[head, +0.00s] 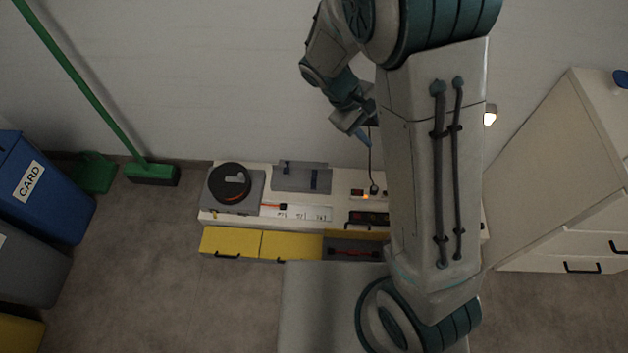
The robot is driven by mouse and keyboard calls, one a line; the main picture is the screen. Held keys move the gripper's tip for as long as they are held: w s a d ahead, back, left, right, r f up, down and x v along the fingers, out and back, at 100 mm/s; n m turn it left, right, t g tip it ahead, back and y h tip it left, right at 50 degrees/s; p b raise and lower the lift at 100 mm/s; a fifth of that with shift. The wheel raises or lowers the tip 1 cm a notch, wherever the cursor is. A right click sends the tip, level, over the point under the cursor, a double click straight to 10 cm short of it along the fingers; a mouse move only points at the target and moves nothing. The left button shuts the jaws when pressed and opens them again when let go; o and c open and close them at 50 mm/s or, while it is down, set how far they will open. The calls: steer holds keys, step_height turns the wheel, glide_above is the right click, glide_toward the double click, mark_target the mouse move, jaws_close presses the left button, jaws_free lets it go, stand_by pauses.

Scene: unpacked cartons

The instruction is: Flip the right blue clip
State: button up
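The right blue clip (314,180) is a small dark blue strip on a grey plate (300,187) at the back of the low white bench. A second small dark clip (286,167) sits at the plate's upper left, standing up past its back edge. My gripper (364,138) hangs in front of the wall, to the right of the plate and higher in the picture, apart from both clips. Its fingers are small and seen at an angle, so whether they are open or shut does not show. I see nothing held in it.
The bench (205,217) carries a black round device (230,182) at left and a lit panel (366,196) near a dark cable. Yellow drawers (290,246) run below. My arm hides the bench's right part. A white cabinet (540,190) stands right; bins and a green broom stand left.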

steer(key=w+a+f+n+t+h+b, duration=0.2)
steer(key=a+f+n+b, duration=0.15)
steer(key=f, duration=0.55)
steer(key=w+a+f+n+t+h+b, duration=0.2)
steer(key=w+a+f+n+b, duration=0.15)
steer(key=f, duration=0.55)
steer(key=w+a+f+n+t+h+b, duration=0.15)
steer(key=f+b, duration=0.25)
steer(key=f, duration=0.6)
steer(key=n+t+y+b, duration=0.5)
steer(key=n+t+b, duration=0.5)
steer(key=n, duration=0.4)
glide_toward(314, 179)
steer(key=s, duration=0.1)
steer(key=s+a+t, duration=0.1)
steer(key=s+f+p, duration=0.1)
steer(key=shift+s+a, duration=0.15)
steer(key=shift+a, duration=0.05)
steer(key=shift+f, duration=0.15)
steer(key=b+x, duration=0.4)
steer(key=x, duration=0.8)
steer(key=shift+w+d, duration=0.2)
steer(key=shift+w, duration=0.15)
steer(key=shift+w+d+r+b, duration=0.15)
steer(key=shift+w+r+b, duration=0.15)
steer(key=shift+w, duration=0.1)
jaws_close()
